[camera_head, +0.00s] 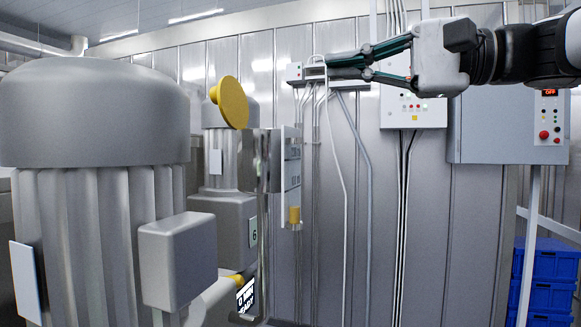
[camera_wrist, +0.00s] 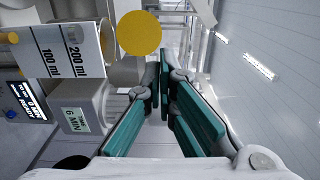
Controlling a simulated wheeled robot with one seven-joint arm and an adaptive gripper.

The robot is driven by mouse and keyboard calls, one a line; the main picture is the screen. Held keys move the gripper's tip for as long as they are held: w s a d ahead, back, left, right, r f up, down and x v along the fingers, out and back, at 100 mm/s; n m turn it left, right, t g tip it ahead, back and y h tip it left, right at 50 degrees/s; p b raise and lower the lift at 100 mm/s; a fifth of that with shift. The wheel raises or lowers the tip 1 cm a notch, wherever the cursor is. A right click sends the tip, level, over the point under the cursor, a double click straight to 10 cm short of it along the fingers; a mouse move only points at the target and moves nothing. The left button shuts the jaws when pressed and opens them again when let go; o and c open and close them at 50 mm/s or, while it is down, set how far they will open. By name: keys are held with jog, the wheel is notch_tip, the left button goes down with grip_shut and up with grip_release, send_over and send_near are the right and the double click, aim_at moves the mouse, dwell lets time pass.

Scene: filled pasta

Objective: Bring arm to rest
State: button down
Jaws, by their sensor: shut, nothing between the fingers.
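My arm (camera_head: 535,52) reaches in from the upper right of the head view, held high and roughly level. My gripper (camera_head: 338,67) points left, in front of the panelled wall. Its teal fingers are shut and empty. In the wrist view my gripper (camera_wrist: 166,90) shows teal finger pads coming together in the middle, with nothing held between them.
A large grey ribbed machine (camera_head: 95,120) stands at the left. A yellow disc (camera_head: 232,102) is beside it and also shows in the wrist view (camera_wrist: 139,33). Control boxes (camera_head: 415,105) hang on the wall. Blue crates (camera_head: 553,265) are stacked at lower right. The space below my arm looks clear.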

jog(key=s+a+f+h, duration=0.1)
jog(key=s+f+h, duration=0.3)
jog(key=f, duration=0.9)
jog(key=s+d+f+n+h, duration=0.1)
jog(key=s+d+f+h, duration=0.2)
jog(key=f, duration=0.5)
jog(key=s+d+f+n+h, duration=0.1)
jog(key=s+d+f+h, duration=0.3)
jog(key=f, duration=0.5)
jog(key=s+d+f+n+g+h, duration=0.1)
jog(key=s+d+f+h, duration=0.3)
jog(key=f, duration=0.5)
jog(key=shift+d+f+n+h, duration=0.25)
jog(key=shift+d+n+h, duration=0.25)
jog(key=shift+h, duration=0.5)
